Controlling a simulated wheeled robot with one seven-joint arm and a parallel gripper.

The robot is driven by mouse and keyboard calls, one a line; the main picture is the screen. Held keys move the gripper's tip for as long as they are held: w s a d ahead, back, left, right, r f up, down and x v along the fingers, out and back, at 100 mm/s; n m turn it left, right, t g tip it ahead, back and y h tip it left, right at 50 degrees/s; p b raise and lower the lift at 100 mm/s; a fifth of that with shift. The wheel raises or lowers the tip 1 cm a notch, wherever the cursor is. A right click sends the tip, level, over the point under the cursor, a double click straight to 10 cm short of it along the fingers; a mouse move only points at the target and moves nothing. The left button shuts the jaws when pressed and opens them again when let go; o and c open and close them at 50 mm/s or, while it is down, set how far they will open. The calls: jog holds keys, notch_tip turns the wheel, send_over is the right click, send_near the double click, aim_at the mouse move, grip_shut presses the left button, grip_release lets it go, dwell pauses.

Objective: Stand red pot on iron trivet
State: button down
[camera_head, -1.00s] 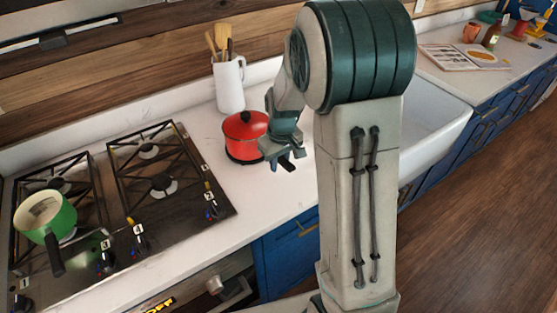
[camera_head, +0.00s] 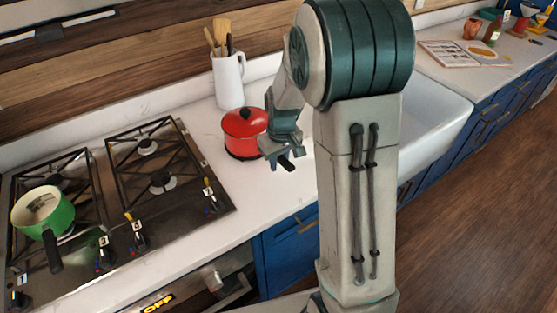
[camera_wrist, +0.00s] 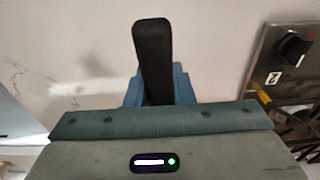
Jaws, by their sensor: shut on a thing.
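The red pot (camera_head: 240,140) stands upright on the white counter, right of the hob, with its black-knobbed lid on. A dark edge shows around its base; I cannot tell whether this is the iron trivet or part of the pot. No trivet is clearly seen elsewhere. My gripper (camera_head: 284,158) is at the pot's right side, shut on its black handle, whose end sticks out below the fingers. In the wrist view the black handle (camera_wrist: 153,58) stands between my blue fingers, and the pot's body is out of sight.
A gas hob (camera_head: 150,200) with a green pan (camera_head: 50,222) lies to the left. A white jug (camera_head: 229,82) of utensils stands behind the pot. The white sink (camera_head: 435,125) is right of my arm. Bare counter lies in front of the pot.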

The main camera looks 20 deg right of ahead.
jog(key=shift+s+f+b, duration=0.15)
jog(key=shift+f+b, duration=0.25)
jog(key=shift+f, duration=0.2)
dwell(0.3)
jog(key=c, duration=1.6)
grip_release()
jog(key=o, duration=0.4)
jog(key=shift+o, duration=0.2)
jog(key=shift+w, duration=0.25)
jog(key=shift+s, duration=0.15)
jog(key=shift+r, duration=0.5)
notch_tip(320, 180, up, 13)
jog(key=b, duration=0.2)
jog(key=s+m+t, duration=0.2)
jog(key=s+m, duration=0.1)
jog(key=s, duration=1.7)
jog(key=shift+a+f+m+t, duration=0.2)
jog(key=shift+f+m+t, duration=0.1)
jog(key=shift+t, duration=0.1)
